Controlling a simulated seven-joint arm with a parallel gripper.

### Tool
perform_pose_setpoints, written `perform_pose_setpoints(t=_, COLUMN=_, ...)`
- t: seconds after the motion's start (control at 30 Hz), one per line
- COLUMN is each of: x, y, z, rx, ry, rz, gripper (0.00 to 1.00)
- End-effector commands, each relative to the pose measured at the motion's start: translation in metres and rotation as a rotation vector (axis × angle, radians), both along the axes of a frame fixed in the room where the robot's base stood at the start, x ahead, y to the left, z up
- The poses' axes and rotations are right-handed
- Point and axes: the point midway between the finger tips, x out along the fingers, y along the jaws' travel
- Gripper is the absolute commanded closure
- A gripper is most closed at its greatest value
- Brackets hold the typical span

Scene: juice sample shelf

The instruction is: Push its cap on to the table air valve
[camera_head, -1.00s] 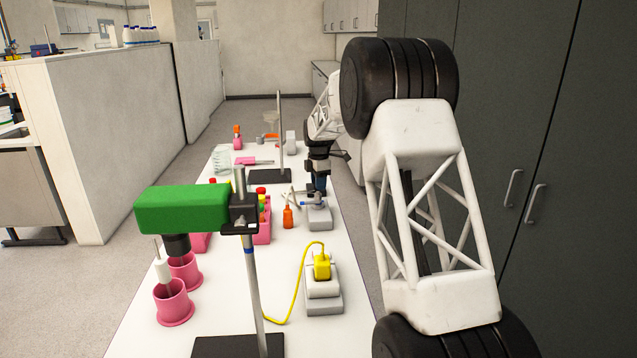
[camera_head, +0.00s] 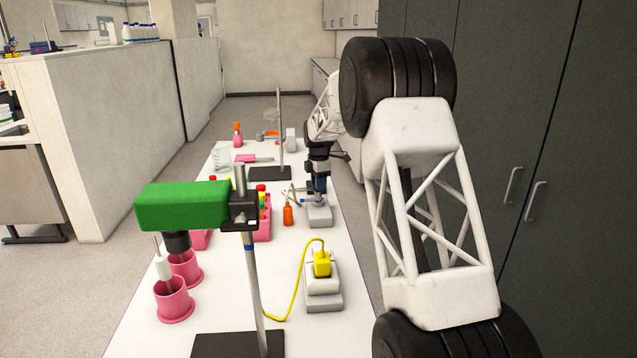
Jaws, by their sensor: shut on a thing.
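The table air valve (camera_head: 318,214) is a small fitting on a light grey block, towards the right edge of the white table. My gripper (camera_head: 319,188) points down directly over it, with its fingers close together. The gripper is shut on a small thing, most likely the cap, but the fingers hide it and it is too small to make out. I cannot tell whether the cap touches the valve.
An orange bottle (camera_head: 288,214) stands just left of the valve. A yellow plug (camera_head: 322,263) with a cable sits on a grey block nearer. A green stirrer (camera_head: 182,205) on a stand and pink pots (camera_head: 174,303) fill the near left. A thin stand (camera_head: 280,135) rises behind.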

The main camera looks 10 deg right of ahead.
Motion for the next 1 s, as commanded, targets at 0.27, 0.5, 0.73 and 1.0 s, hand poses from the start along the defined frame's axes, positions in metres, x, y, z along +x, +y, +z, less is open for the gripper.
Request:
perform_pose_setpoints(t=0.27, x=0.0, y=0.0, z=0.0, rx=0.0, ry=0.0, rz=0.0, gripper=0.38)
perform_pose_setpoints(t=0.5, x=0.0, y=0.0, z=0.0, rx=0.0, ry=0.0, rz=0.0, gripper=0.38)
perform_pose_setpoints(t=0.73, x=0.0, y=0.0, z=0.007, rx=0.0, ry=-0.001, rz=0.0, gripper=0.38)
perform_pose_setpoints(t=1.0, x=0.0, y=0.0, z=0.036, rx=0.001, ry=-0.002, rz=0.0, gripper=0.38)
